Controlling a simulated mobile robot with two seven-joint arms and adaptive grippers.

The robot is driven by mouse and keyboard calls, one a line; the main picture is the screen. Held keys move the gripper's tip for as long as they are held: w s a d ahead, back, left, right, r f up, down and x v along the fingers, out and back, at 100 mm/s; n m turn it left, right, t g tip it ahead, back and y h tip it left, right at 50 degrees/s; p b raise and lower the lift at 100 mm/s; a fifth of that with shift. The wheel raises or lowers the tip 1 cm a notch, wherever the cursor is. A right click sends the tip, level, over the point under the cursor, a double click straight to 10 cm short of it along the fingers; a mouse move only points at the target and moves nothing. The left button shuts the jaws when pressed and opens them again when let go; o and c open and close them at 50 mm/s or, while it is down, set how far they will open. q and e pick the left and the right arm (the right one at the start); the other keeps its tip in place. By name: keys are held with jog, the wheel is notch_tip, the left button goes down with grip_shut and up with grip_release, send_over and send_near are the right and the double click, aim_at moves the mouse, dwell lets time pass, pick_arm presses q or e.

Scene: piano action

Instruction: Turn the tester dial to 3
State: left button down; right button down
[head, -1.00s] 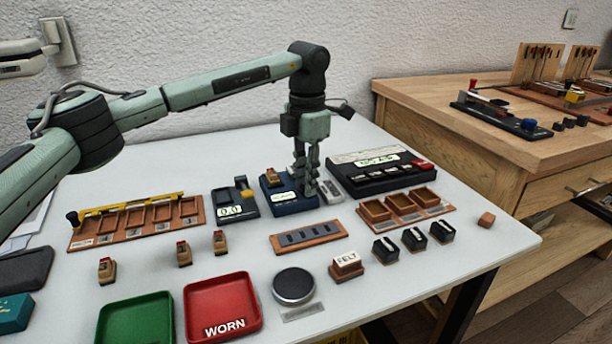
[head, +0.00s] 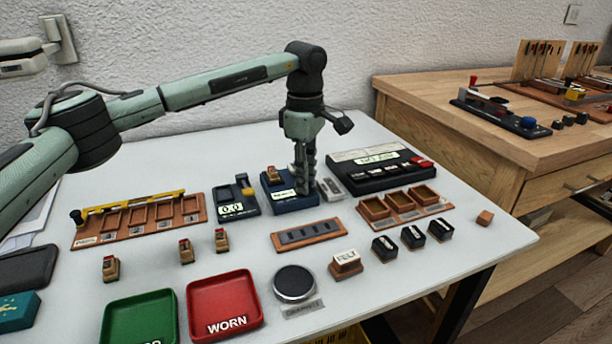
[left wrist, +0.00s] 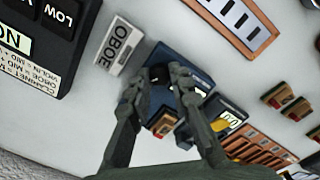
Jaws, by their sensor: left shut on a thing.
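The tester is a small blue box (head: 282,203) near the middle of the white table, with a brown block (head: 272,176) on its top at the left and a pale label on its front. My left gripper (head: 303,190) points straight down at the tester's right part. In the left wrist view its two fingers close around the black dial (left wrist: 158,75) on the blue tester (left wrist: 170,53). The gripper is shut on the dial. The fingers hide much of the dial, and I cannot read its setting. My right gripper is not in view.
A black panel with buttons (head: 372,180) stands close to the right, with a grey OBOE plate (left wrist: 118,46) beside the tester. A small display unit (head: 234,210) is at the left. In front are a slotted wooden strip (head: 308,234) and a red WORN tray (head: 224,303).

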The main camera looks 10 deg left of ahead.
pick_arm(q)
jog(key=m, duration=0.4)
jog(key=shift+r+m, duration=0.1)
jog(key=shift+m, duration=0.3)
dwell(0.4)
jog(key=c, duration=1.4)
grip_release()
jog(key=shift+o, duration=0.2)
notch_tip(320, 180, up, 12)
jog(key=shift+s+a, duration=0.1)
